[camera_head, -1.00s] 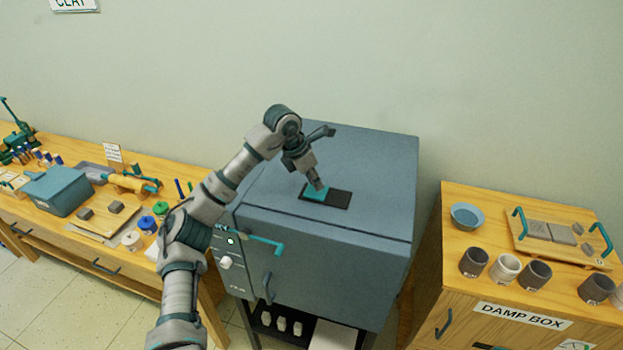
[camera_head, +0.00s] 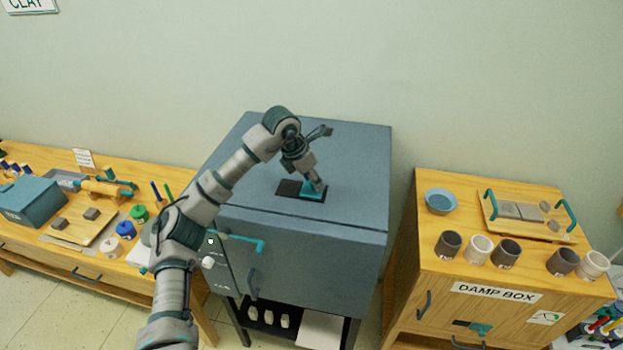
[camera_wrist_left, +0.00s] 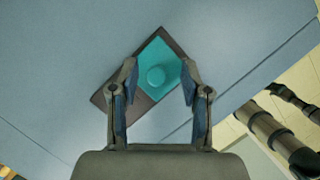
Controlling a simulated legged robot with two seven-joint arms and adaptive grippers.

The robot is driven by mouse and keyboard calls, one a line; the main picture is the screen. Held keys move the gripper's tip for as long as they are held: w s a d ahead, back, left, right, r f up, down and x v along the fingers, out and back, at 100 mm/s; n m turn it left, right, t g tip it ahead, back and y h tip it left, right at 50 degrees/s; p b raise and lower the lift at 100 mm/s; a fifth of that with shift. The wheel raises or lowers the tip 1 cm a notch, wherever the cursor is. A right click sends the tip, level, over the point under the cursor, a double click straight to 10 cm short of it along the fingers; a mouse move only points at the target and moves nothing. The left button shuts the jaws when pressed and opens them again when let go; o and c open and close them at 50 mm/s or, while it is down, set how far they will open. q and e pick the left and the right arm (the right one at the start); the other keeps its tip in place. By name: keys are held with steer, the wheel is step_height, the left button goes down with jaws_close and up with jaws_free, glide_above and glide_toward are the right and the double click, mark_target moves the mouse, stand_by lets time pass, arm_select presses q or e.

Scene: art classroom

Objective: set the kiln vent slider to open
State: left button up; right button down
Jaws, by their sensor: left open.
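The kiln (camera_head: 310,258) is a blue-grey box with a flat top. A dark vent slot (camera_head: 288,188) lies on its top, and the teal vent slider (camera_head: 311,194) sits at the right end of it, leaving dark slot bare at the left. My left gripper (camera_head: 319,187) points down at the slider. In the left wrist view, my left gripper (camera_wrist_left: 160,82) is open, with one finger on each side of the teal slider (camera_wrist_left: 165,60) and its round knob. I cannot tell whether the fingers touch it. My right gripper is not in view.
The kiln front has a teal handle (camera_head: 240,243). A wooden bench (camera_head: 75,240) with a blue box (camera_head: 33,202) and clay tools stands left. The damp box (camera_head: 492,272) stands right, carrying several cups and a bowl (camera_head: 441,201). The kiln top is otherwise clear.

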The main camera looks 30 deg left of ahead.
arm_select(q)
steer(key=v, duration=1.1)
steer(key=shift+a+r, duration=0.2)
steer(key=shift+r, duration=0.15)
steer(key=shift+s+f, duration=0.1)
